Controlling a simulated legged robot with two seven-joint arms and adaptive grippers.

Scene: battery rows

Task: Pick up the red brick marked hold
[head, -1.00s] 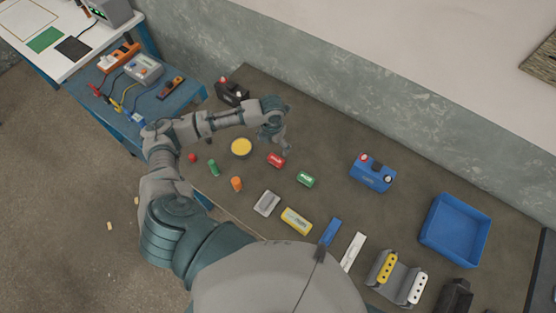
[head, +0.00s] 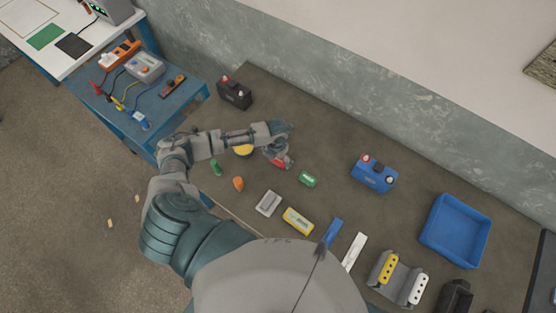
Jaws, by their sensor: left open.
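The red brick (head: 286,163) lies on the dark grey table, partly hidden by my left gripper. Its marking cannot be read here. My left gripper (head: 280,161) is open, with its fingers down at the brick. I cannot tell whether the fingers touch it. The arm reaches in from the left over the table. My right gripper is not in view.
A green brick (head: 307,179) lies just right of the red one. A yellow disc (head: 243,151) is partly under my left arm.

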